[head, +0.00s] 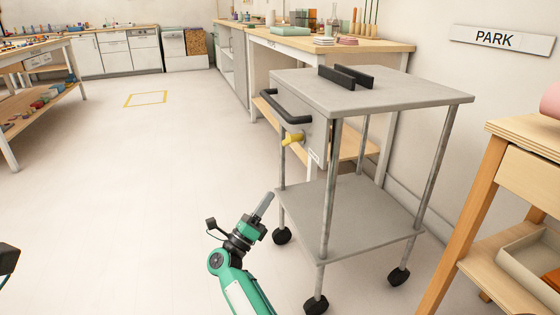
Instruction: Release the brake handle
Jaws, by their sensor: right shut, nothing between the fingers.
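A grey two-shelf cart (415,98) on black casters stands right of centre. A black push handle (287,107) is fixed to its left side. Below that, a small yellow brake handle (292,139) sticks out to the left from a grey plate (316,137) under the cart top. My right gripper (265,203) is shut and empty, to the left of the lower shelf, below the yellow handle in the picture and apart from it. A dark part of my left arm shows at the left edge; its gripper is out of view.
A wall sign reads PARK (495,39). A wooden stand (520,145) is close on the right. A workbench (330,45) is behind the cart. Open floor (140,180) lies to the left, with a yellow taped rectangle (146,98) farther back.

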